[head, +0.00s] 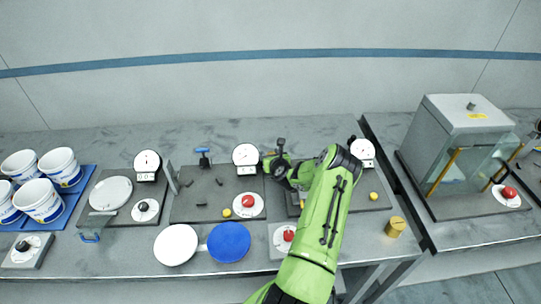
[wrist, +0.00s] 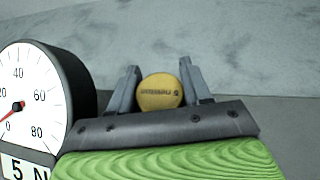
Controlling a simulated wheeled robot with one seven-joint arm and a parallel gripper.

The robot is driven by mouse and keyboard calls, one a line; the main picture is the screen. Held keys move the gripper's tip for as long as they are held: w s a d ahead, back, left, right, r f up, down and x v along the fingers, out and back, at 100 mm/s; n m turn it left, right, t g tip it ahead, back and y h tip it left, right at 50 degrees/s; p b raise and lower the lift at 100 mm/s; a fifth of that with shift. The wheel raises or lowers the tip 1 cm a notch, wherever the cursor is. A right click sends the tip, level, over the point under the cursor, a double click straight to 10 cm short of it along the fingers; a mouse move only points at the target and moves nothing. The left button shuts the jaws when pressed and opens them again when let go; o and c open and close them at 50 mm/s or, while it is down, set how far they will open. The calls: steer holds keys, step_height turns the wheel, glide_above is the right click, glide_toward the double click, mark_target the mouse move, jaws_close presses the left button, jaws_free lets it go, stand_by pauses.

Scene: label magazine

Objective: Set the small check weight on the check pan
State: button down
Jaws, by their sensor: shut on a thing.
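My gripper (wrist: 160,98) is shut on a small yellow cylindrical weight (wrist: 161,92), marked "5 newton", which sits between the two grey fingers. In the head view my gripper (head: 281,148) is above the middle stations, just right of a round white dial (head: 245,154). The weight cannot be made out there. A larger yellow cylinder (head: 395,227) stands near the right front of the table. A round white pan (head: 110,193) lies on the left dark plate, but I cannot tell whether it is the check pan. My arm hides part of the right station.
White buckets (head: 58,166) stand on a blue mat at the left. A white disc (head: 175,245) and a blue disc (head: 229,242) lie at the front edge. A grey glass-fronted case (head: 465,140) stands at the right. In the wrist view a dial (wrist: 35,95) is close on the left.

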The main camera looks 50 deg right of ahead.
steer(key=c, duration=0.8)
jaws_free()
steer(key=shift+f, duration=0.1)
